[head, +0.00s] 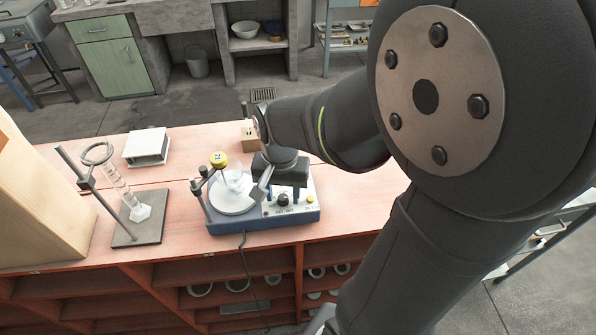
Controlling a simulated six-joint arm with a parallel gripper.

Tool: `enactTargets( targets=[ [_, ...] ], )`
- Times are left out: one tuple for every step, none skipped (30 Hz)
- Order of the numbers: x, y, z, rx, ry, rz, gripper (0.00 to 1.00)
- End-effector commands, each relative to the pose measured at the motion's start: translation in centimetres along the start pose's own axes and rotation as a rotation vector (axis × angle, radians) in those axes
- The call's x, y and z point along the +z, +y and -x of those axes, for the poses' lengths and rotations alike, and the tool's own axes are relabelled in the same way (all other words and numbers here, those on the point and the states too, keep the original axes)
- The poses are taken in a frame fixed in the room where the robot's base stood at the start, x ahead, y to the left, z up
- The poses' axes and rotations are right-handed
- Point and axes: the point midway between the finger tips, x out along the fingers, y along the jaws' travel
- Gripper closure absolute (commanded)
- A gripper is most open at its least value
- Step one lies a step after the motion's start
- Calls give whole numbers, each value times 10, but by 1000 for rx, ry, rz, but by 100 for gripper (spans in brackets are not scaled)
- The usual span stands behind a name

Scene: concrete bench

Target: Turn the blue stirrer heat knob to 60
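The blue stirrer (234,226) stands on the reddish bench top, with a round white plate (232,199) on its left part. Its front panel on the right carries a black knob (283,200) and a small yellow knob (310,199). The panel marks are too small to read. My gripper (283,190) points down over the panel, just above and behind the black knob. Its fingers look apart, with the knob showing between and below them. I cannot tell whether they touch it. A clear glass vessel (236,182) stands on the plate.
A clamp post with a yellow dial (219,160) rises at the stirrer's left. A ring stand (124,228) with a glass cylinder and a white box (146,147) stand further left. A small wooden block (249,139) is behind. A cable hangs over the front edge.

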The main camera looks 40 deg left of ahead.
Motion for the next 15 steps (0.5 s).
enactTargets(
  targets=[
    [0, 0, 0, 0, 0, 0, 56],
    [0, 0, 0, 0, 0, 0, 56],
    [0, 0, 0, 0, -1, 0, 56],
    [0, 0, 0, 0, -1, 0, 56],
    [0, 0, 0, 0, 0, 0, 56],
    [0, 0, 1, 0, 0, 0, 56],
    [0, 0, 3, 0, 0, 0, 56],
    [0, 0, 5, -1, 1, 0, 56],
    [0, 0, 9, 0, 1, 0, 56],
    [0, 0, 12, -1, 2, 0, 56],
    [-1, 0, 17, -2, 3, 0, 56],
    [-1, 0, 24, -2, 4, 0, 56],
    [-1, 0, 31, -3, 4, 0, 56],
    [-1, 0, 37, -3, 5, 0, 56],
    [-1, 0, 47, -3, 5, 0, 56]
  ],
)
